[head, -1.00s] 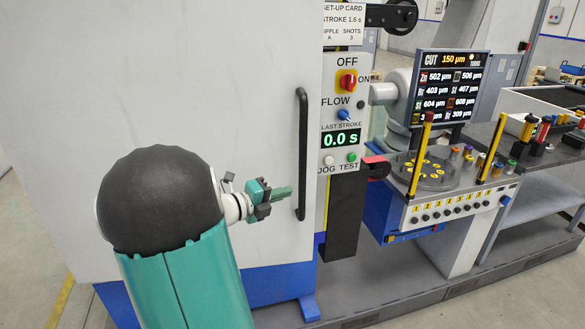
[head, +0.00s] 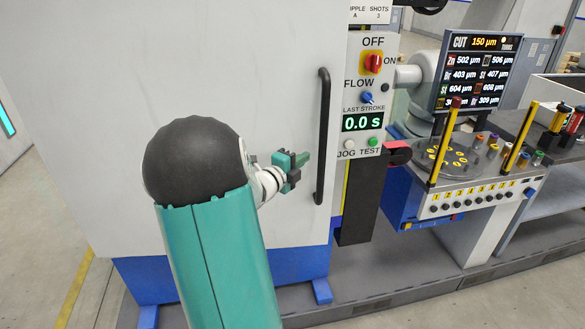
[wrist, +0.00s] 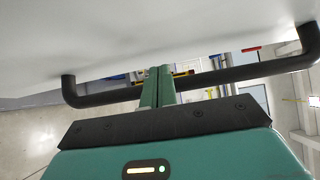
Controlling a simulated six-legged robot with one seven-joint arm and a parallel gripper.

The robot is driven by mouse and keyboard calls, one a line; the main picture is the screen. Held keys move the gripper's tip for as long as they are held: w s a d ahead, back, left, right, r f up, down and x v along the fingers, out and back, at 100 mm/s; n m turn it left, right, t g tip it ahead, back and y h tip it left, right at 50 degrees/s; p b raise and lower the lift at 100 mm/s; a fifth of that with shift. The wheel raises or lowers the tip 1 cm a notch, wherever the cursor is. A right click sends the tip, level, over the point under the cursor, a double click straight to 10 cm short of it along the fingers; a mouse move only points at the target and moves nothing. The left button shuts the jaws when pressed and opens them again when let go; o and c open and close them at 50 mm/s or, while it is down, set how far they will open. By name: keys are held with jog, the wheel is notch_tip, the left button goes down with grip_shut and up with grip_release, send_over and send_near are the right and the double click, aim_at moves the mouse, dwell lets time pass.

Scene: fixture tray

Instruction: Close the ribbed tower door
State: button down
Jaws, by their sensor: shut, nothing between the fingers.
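The tower door is a large, plain white panel (head: 230,70) filling the left of the head view; no ribs show on this face. A black vertical bar handle (head: 323,140) is fixed near its right edge. The handle also crosses the wrist view (wrist: 235,76). My gripper (head: 303,161) is just left of the handle, at its lower half, with its green fingers pointing right. In the wrist view my shut, empty fingers (wrist: 157,86) overlap the handle bar. I cannot tell whether they touch it. My arm hides part of the door's lower face.
Right of the door is a control panel with a red switch (head: 372,63) and a 0.0 s display (head: 362,122). Further right stand a screen (head: 478,70), a round tray (head: 450,157) and yellow posts (head: 445,142). A blue base foot (head: 321,290) stands below the door.

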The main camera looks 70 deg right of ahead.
jog(key=shift+w+d, duration=0.3)
jog(key=shift+d, duration=0.35)
jog(key=shift+w+d, duration=0.3)
jog(key=shift+d, duration=0.3)
